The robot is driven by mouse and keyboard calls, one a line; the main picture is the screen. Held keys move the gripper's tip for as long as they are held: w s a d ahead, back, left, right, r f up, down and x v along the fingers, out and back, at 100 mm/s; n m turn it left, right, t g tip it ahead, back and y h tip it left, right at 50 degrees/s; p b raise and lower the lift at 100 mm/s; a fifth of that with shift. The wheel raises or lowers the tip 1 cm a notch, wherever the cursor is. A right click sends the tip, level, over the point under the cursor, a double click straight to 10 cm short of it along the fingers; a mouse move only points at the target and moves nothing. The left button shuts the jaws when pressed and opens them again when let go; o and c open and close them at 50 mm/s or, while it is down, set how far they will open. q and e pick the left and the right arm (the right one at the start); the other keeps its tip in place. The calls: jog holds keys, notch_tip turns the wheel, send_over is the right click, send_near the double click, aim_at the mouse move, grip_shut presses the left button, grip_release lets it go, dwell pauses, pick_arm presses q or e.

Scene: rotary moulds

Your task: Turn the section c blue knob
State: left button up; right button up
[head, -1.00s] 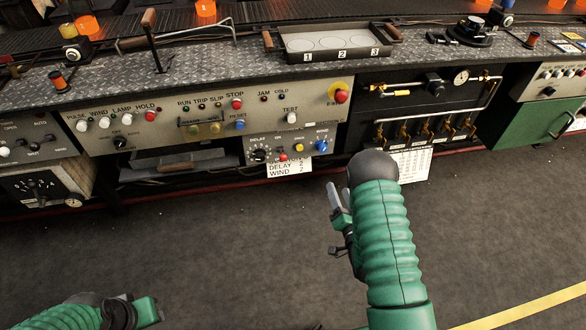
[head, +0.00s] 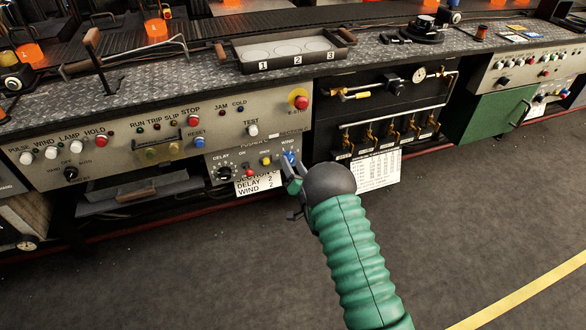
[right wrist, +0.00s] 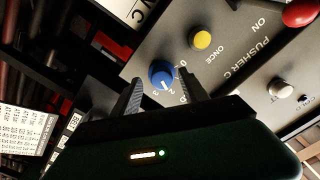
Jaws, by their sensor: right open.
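The section C blue knob (head: 289,157) sits at the right end of the small lower panel (head: 215,162), under the WIND label, partly hidden by my right gripper in the head view. In the right wrist view the blue knob (right wrist: 161,74) has a white pointer mark and a dial with numbers around it. My right gripper (head: 293,180) is open, its two fingers showing on either side of the knob in the wrist view (right wrist: 160,84). I cannot tell whether they touch it. My left gripper is out of view.
A yellow button (right wrist: 201,39) and a red knob (head: 249,172) are on the same panel, left of the blue knob in the head view. A white card (head: 258,184) hangs below, reading DELAY 2 and WIND 2. A black valve panel (head: 335,110) stands to the right.

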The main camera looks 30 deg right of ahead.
jog(key=shift+r, duration=0.1)
grip_shut()
jog(key=shift+n, duration=0.3)
jog(key=n, duration=0.3)
jog(key=shift+p, duration=0.4)
jog(key=n, duration=0.4)
jog(key=shift+n, duration=0.4)
jog(key=n+p, duration=0.1)
jog(key=n, duration=0.3)
jog(key=shift+a+n, duration=0.1)
jog(key=shift+n, duration=0.2)
jog(key=n, duration=0.4)
jog(key=shift+f+n, duration=0.2)
jog(key=shift+n, duration=0.2)
